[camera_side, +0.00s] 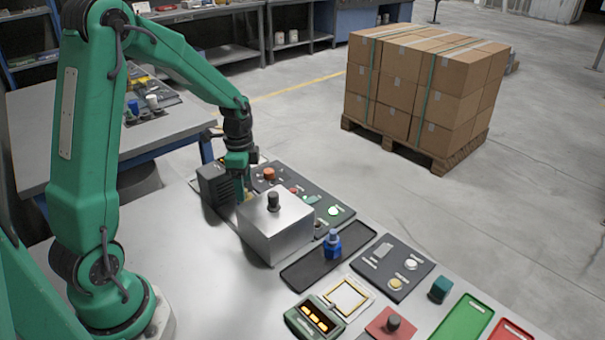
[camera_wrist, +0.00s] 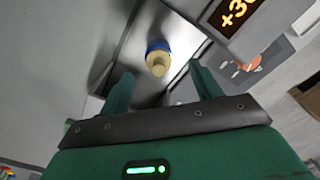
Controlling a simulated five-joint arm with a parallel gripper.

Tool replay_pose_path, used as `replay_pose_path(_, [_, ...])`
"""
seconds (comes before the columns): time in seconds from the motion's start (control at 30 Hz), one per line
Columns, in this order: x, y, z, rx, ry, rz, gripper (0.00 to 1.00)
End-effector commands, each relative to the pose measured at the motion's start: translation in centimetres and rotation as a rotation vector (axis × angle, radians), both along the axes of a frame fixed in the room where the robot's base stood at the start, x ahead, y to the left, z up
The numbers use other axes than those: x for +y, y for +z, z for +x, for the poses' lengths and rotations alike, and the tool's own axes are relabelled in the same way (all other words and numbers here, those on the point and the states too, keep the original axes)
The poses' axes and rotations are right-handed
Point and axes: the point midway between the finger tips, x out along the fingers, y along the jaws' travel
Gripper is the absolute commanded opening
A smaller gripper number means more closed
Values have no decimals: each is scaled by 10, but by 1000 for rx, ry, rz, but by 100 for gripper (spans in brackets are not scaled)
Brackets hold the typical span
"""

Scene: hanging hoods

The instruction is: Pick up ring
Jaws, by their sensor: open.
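In the wrist view, a blue band (camera_wrist: 158,45), which looks like the ring, shows at the end of a short tan peg-like piece (camera_wrist: 157,64). I cannot tell whether the band goes all the way around it. My gripper (camera_wrist: 161,70) is open, with its two green fingers apart on either side of the tan piece and not visibly touching it. In the side view, my gripper (camera_side: 240,192) points down between a dark vented box and a metal hood. A bit of yellow shows beside its fingers; the ring itself is hidden there.
The metal hood (camera_side: 275,232) with a black knob stands close to my gripper. The dark vented box (camera_side: 214,187) is on the other side. A blue piece (camera_side: 332,246) stands on a black tray (camera_side: 300,270). Control panels (camera_side: 393,267) and a green tray (camera_side: 462,318) lie to the right.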

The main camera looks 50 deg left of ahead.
Motion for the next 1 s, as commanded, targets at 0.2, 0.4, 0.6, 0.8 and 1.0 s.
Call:
replay_pose_path(0.2, [0,-12,0,1,0,-1,64])
replay_pose_path(0.4, [0,-15,0,1,0,-1,64])
replay_pose_path(0.6, [-1,-32,-2,3,1,-1,64])
replay_pose_path(0.8, [-1,-54,-2,3,1,-1,64])
replay_pose_path(1.0, [-1,-64,-1,0,1,0,64])
